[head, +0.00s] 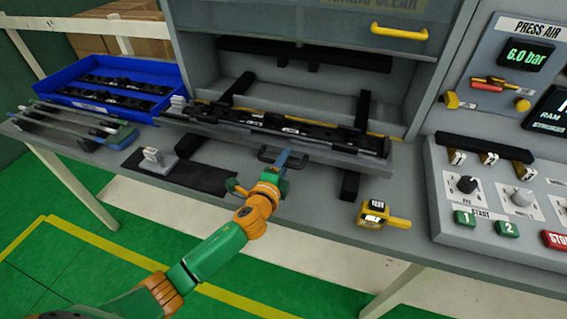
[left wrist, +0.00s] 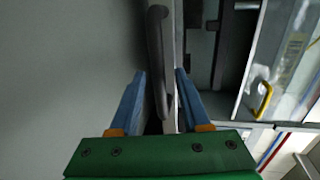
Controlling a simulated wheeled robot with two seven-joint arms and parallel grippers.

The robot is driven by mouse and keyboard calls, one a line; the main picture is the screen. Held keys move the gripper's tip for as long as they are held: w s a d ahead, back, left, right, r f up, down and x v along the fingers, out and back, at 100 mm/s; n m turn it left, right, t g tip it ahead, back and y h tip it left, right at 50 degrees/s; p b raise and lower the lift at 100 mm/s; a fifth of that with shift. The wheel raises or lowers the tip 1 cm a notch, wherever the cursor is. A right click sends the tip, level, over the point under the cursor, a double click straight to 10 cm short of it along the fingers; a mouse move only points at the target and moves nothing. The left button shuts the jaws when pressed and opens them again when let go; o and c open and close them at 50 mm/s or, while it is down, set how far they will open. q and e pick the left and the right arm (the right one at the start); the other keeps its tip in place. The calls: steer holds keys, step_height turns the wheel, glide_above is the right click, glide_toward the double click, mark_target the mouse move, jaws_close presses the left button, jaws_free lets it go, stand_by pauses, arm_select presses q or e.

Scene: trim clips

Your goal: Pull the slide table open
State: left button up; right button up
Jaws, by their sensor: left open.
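The grey slide table (head: 345,163) sits at the mouth of the press, over dark rails, with a long black trim part (head: 285,125) lying on it. A dark loop handle (head: 270,155) is on its front face. My left gripper (head: 288,160) is at the handle, its blue fingers apart. In the left wrist view the handle (left wrist: 157,50) runs in between the open fingers of my left gripper (left wrist: 158,95). I cannot tell whether either finger touches it. My right gripper is not in view.
A blue bin (head: 65,80) with black parts stands at the left. A dark mat with a small block (head: 152,158) lies front left. A yellow device (head: 375,214) stands front right, near the control panel (head: 490,205). The press door has a yellow handle (head: 400,32).

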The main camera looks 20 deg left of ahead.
arm_select(q)
steer(key=v, duration=0.7)
steer(key=shift+s, duration=0.15)
